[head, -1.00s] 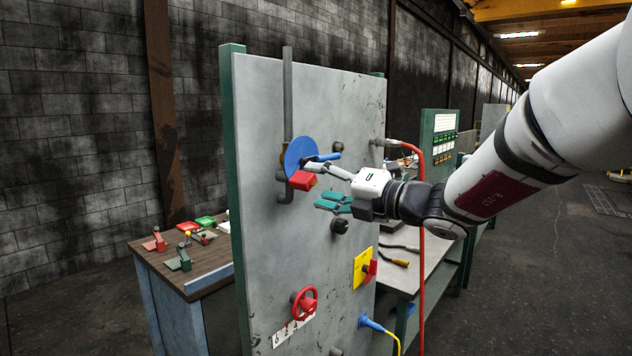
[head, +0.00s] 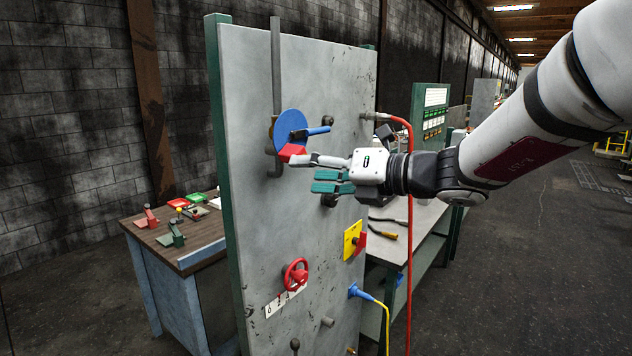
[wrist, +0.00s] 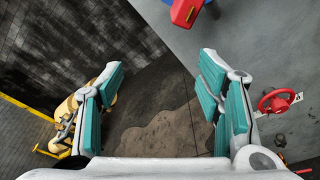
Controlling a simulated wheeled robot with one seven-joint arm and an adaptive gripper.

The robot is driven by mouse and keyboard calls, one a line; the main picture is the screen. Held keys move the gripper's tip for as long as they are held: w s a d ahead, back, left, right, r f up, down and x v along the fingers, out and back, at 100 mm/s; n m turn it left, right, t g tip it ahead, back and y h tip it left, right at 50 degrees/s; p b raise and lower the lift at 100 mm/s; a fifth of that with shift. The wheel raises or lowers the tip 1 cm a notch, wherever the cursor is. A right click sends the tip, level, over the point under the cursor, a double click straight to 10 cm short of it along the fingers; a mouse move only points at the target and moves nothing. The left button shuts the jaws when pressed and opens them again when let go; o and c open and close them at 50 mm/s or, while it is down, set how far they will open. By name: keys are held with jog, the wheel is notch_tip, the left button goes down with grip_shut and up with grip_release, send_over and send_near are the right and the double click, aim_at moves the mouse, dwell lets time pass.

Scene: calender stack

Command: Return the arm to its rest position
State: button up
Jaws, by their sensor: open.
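My gripper (head: 312,174) is open and empty, with teal finger pads. In the head view it is in front of the grey panel (head: 255,230), just below and right of a blue disc (head: 290,129) with a blue handle. A red block (head: 291,153) under the disc lies close to the upper fingertip; I cannot tell whether they touch. In the wrist view the two fingers (wrist: 165,95) are spread wide with nothing between them, and the red block (wrist: 185,12) shows beyond them at the top. My arm reaches in from the upper right.
The panel also carries a red handwheel (head: 295,275), a yellow switch plate (head: 352,240) and a blue plug (head: 358,291). A red hose (head: 410,230) hangs at its right edge. Workbenches stand behind. Open floor (head: 520,270) lies to the right.

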jog(key=s+d+f+n+g+h+b, duration=0.1)
jog(key=s+d+f+n+g+h, duration=0.15)
jog(key=s+f+n, duration=0.45)
jog(key=s+d+f+n+g+h+b, duration=0.1)
jog(key=s+f+n+g+h+b, duration=0.15)
jog(key=s+n, duration=0.65)
jog(key=s+d+f+n+t+h+b, duration=0.1)
jog(key=s+d+f+n+h, duration=0.2)
jog(key=d+n, duration=0.4)
jog(key=s+d+f+n+t+h, duration=0.1)
jog(key=s+d+f+n+h, duration=0.2)
jog(key=d+n+h, duration=0.3)
jog(key=d+n, duration=0.2)
jog(key=n, duration=0.1)
jog(key=shift+s+f+b, duration=0.15)
jog(key=shift+b, duration=0.2)
